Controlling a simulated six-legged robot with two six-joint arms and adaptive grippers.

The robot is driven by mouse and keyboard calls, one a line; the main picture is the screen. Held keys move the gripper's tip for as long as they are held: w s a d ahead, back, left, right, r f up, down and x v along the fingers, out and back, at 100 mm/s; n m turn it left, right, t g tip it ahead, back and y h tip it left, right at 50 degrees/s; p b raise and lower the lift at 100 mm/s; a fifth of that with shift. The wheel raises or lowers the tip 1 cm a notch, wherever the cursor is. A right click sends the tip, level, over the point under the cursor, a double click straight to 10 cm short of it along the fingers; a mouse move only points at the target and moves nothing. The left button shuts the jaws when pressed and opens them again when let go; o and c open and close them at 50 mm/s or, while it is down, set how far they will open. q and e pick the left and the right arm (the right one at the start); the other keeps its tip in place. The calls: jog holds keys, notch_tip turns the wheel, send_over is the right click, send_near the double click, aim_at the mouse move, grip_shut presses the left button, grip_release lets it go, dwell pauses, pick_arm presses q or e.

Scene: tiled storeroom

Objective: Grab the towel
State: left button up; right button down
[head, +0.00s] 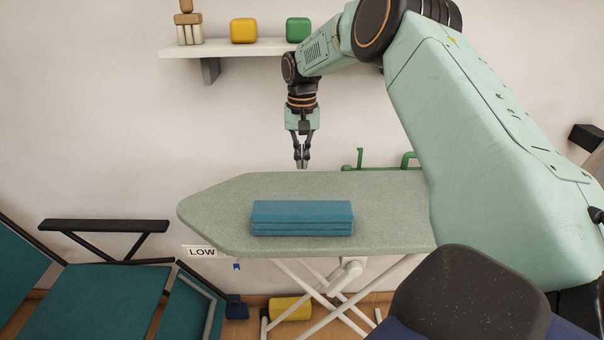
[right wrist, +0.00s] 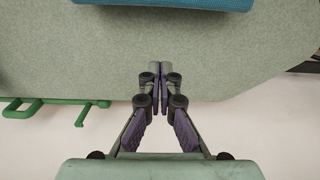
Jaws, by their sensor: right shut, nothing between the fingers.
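A folded blue towel (head: 302,217) lies in a neat stack on the grey-green ironing board (head: 220,208). My right gripper (head: 302,164) points down over the far edge of the board, behind the towel and apart from it. Its fingers are shut with nothing between them. In the right wrist view the shut fingertips (right wrist: 160,68) show against the board cover (right wrist: 200,40), and only an edge of the towel (right wrist: 180,3) shows at the top. My left gripper is not in view.
A wall shelf (head: 235,48) holds a yellow block (head: 244,31), a green block (head: 298,29) and a wooden figure (head: 188,25). A green rail (head: 380,167) runs behind the board. A teal folding chair (head: 105,295) stands at left. A yellow roll (head: 290,308) lies below. The board's left end is clear.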

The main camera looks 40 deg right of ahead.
jog(key=f, duration=0.3)
jog(key=f+b, duration=0.1)
jog(key=f, duration=0.5)
jog(key=shift+s+a, duration=0.15)
jog(key=shift+s, duration=0.1)
jog(key=shift+s+a+r, duration=0.15)
jog(key=shift+s+a, duration=0.2)
jog(key=shift+s, duration=0.25)
jog(key=shift+s+a+r, duration=0.1)
jog(key=shift+s+a, duration=0.25)
jog(key=shift+s, duration=0.2)
jog(key=shift+s+a, duration=0.15)
jog(key=shift+s, duration=0.1)
jog(key=shift+a+f, duration=0.15)
jog(key=shift+a, duration=0.15)
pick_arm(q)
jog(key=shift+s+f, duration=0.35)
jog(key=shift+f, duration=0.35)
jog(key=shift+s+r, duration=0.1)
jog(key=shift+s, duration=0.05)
pick_arm(e)
jog(key=shift+s, duration=0.3)
